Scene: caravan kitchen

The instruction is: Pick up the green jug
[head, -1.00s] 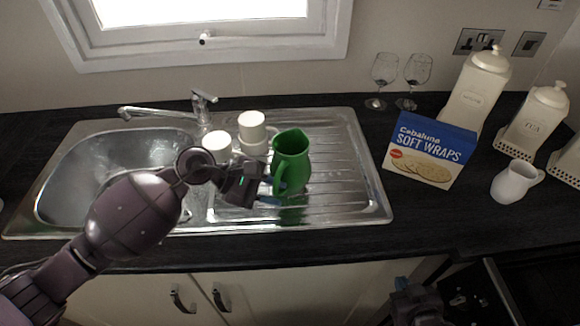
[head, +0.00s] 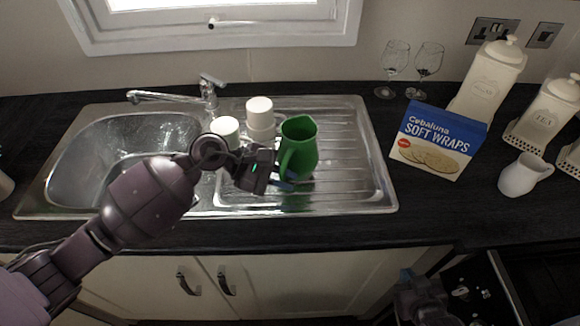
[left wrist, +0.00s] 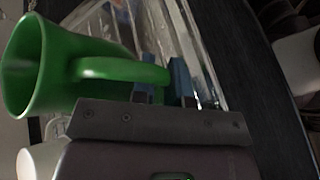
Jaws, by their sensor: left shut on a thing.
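The green jug (head: 302,146) is upright over the ribbed drainer of the steel sink in the head view. Its handle faces front left. I cannot tell whether its base touches the drainer. My left gripper (head: 286,180) is at the front left of the jug, its blue fingers shut on the handle. In the left wrist view, the jug (left wrist: 30,65) lies across the left side, with its handle running to the blue fingertips (left wrist: 162,84). My right gripper (head: 408,280) shows only partly at the bottom edge, and its jaw opening is unclear.
White cups (head: 260,112) stand close behind and left of the jug. The sink's tap (head: 208,92) is farther left. A soft wraps box (head: 437,142), two wine glasses (head: 394,66), a white jug (head: 524,175) and canisters (head: 490,78) stand right. The drainer right of the jug is clear.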

